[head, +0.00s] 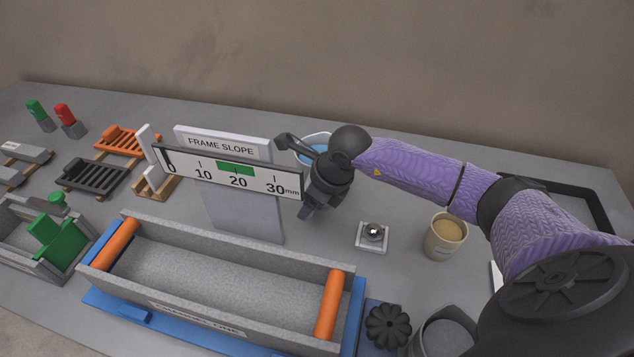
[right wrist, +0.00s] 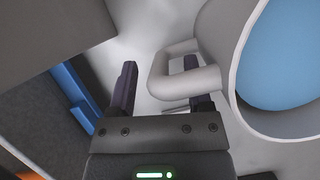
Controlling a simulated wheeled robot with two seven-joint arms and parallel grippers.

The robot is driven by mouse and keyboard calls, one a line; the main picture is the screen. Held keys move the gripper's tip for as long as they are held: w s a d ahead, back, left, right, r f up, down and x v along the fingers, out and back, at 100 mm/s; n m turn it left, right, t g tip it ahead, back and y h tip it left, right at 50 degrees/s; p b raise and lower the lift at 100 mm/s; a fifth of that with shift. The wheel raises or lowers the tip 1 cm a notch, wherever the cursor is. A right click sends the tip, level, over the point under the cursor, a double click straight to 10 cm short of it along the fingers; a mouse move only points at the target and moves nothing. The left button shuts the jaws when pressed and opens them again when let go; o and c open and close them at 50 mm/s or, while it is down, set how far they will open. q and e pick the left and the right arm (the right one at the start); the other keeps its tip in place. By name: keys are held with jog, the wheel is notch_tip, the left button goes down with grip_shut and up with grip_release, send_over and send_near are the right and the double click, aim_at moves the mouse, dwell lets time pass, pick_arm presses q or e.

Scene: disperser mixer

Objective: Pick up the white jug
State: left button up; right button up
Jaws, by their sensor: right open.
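The white jug (head: 316,139) stands on the grey table behind my right gripper, with blue contents at its mouth. My gripper and wrist hide much of it in the head view. In the right wrist view the jug (right wrist: 233,82) fills the right side, and its looped handle (right wrist: 157,76) reaches between my fingers. My right gripper (right wrist: 158,85) is open. The outer bar of the handle lies between the two fingers, and the right finger shows through the loop's opening. I see no grip on the handle. My left gripper is out of view.
The "FRAME SLOPE" board with its scale (head: 236,175) stands close left of my right gripper. A long grey trough (head: 220,275) on a blue base lies in front. A small white pad with a ball (head: 373,238) and a beige cup (head: 445,236) stand to the right.

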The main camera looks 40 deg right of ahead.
jog(key=shift+c, duration=0.2)
grip_shut()
dwell(1.1)
